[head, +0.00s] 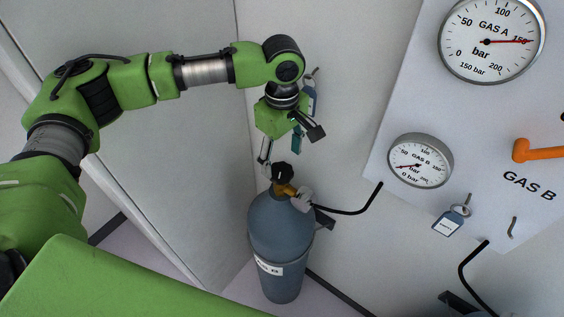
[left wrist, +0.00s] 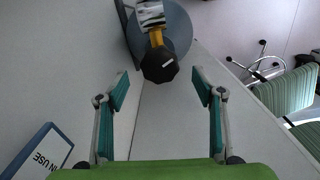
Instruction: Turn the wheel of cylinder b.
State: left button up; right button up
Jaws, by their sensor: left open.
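Cylinder b (head: 279,240) is a blue-grey gas bottle standing upright in the corner, with a partly readable white label. Its black wheel (head: 282,172) sits on top of a brass valve (head: 287,189). My left gripper (head: 285,150) is open and empty just above the wheel, pointing down. In the left wrist view the black faceted wheel (left wrist: 160,65), with a small white mark, lies ahead of the gap between the two teal finger pads (left wrist: 162,88). I see no clear contact with the wheel. My right gripper is out of view.
A grey regulator (head: 302,200) and black hose (head: 345,211) run from the valve to the right. The GAS B gauge (head: 420,161) and GAS A gauge (head: 491,40) are on the wall panel. Walls stand close behind the cylinder. An "IN USE" tag (left wrist: 40,152) shows in the wrist view.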

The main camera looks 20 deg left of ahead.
aim_at(282, 171)
pick_arm(q)
jog(key=shift+f+p, duration=0.55)
jog(key=shift+f, duration=1.9)
jog(key=c, duration=1.1)
